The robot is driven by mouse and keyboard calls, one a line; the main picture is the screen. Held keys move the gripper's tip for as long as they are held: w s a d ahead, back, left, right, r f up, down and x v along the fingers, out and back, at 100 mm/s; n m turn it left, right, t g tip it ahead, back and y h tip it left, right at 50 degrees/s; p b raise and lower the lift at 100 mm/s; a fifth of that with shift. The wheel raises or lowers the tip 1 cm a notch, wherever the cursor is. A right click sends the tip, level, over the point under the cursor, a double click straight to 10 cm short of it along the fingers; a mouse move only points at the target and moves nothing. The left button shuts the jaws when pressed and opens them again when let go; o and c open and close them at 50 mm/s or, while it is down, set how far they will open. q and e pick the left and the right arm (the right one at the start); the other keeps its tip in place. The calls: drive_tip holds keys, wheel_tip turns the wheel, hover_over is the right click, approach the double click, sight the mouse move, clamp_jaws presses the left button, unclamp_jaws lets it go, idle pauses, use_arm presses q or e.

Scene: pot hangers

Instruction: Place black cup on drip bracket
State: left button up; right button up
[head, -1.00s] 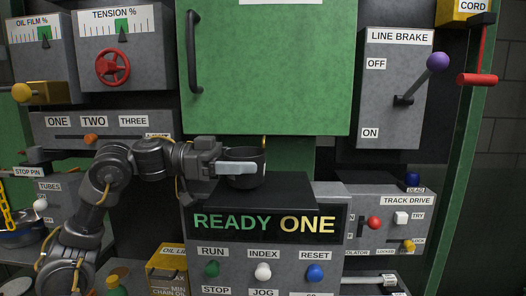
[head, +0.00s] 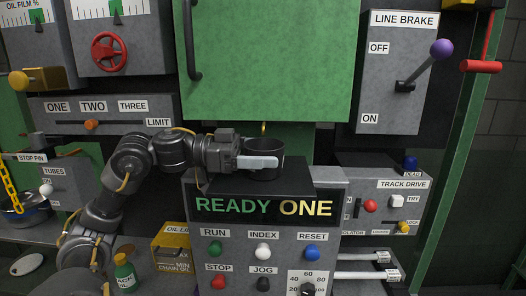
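The black cup (head: 268,174) is upright, with its open top up, at the top of the control box in the middle of the head view. My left gripper (head: 257,162) comes in from the left and is shut on the cup; a pale finger lies across its near side. The cup is over the flat black top (head: 295,184) of the box marked READY ONE; I cannot tell whether it touches. I cannot pick out for sure which part is the drip bracket. My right gripper is not in view.
A green door (head: 270,60) with a black handle (head: 193,45) rises behind the cup. A small yellow hook (head: 263,128) shows just above the cup. The line brake box (head: 392,75) with a purple-knobbed lever is at right. An oil tin (head: 172,252) and green bottle (head: 124,272) stand lower left.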

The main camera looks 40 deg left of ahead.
sight(247, 154)
use_arm(q)
drive_tip(key=shift+o, duration=1.1)
drive_tip(key=shift+r, duration=0.25)
drive_tip(key=s+a+b, duration=0.1)
drive_tip(key=s+a+f+b, duration=0.1)
drive_tip(key=b, duration=0.1)
drive_tip(key=shift+a, duration=0.3)
drive_tip(key=b+v, duration=0.4)
drive_tip(key=v, duration=0.4)
drive_tip(key=shift+s+a+r, duration=0.3)
drive_tip(key=shift+r, duration=0.15)
